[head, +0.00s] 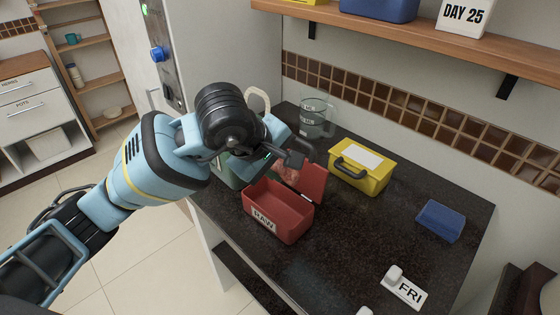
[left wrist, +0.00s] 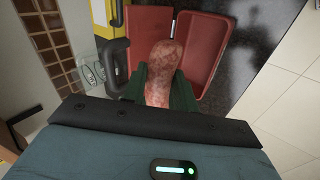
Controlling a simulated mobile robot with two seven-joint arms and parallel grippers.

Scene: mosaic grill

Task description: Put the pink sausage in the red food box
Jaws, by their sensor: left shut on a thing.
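The red food box (head: 278,214), labelled RAW, stands open on the dark counter, its lid (head: 313,180) raised at the back right. My left gripper (head: 288,164) is above the back of the box, near the lid. It is shut on the pink sausage (head: 287,173), which shows only in part in the head view. In the left wrist view the mottled pink sausage (left wrist: 164,68) sticks out between the fingers, in front of the red box (left wrist: 212,50) and lid (left wrist: 147,25). I cannot tell whether it touches either. My right gripper is not in view.
A closed yellow box (head: 362,168) stands right of the red lid. A glass jug (head: 313,118) is behind, a blue box (head: 441,221) at the right, and a FRI sign (head: 405,289) in front. A green container (head: 229,172) is partly hidden by my arm.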

